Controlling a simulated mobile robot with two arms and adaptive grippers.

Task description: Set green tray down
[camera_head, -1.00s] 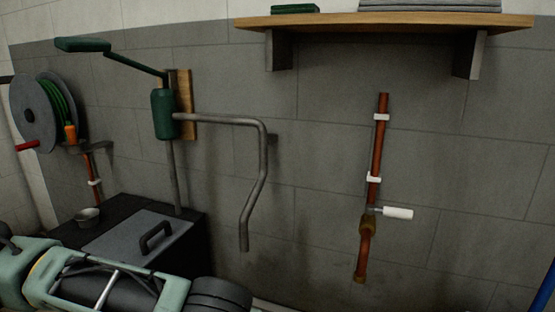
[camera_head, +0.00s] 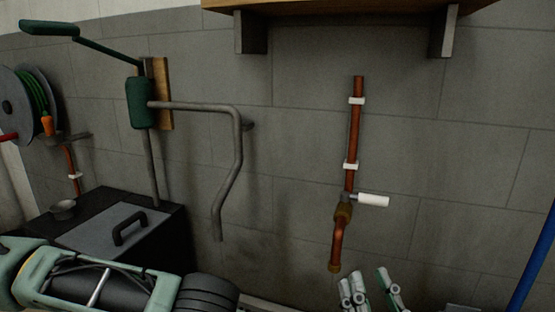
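No green tray shows in the camera_head view now; the top of the wooden shelf (camera_head: 330,6) is cut off by the upper edge. My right gripper (camera_head: 370,274) pokes in at the bottom, right of centre, below the copper pipe's lower end. Its pale fingers stand apart with a gap between them, and I see nothing held there. The lower part of this gripper is cut off by the frame. My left arm lies across the lower left, and its gripper is out of view.
A copper pipe (camera_head: 352,130) with a white-handled valve (camera_head: 372,200) runs down the wall. A bent grey crank pipe (camera_head: 238,150) sticks out left of it. A black box with a handled lid (camera_head: 128,228) and a hose reel (camera_head: 22,105) stand left. A blue pole (camera_head: 535,255) is at right.

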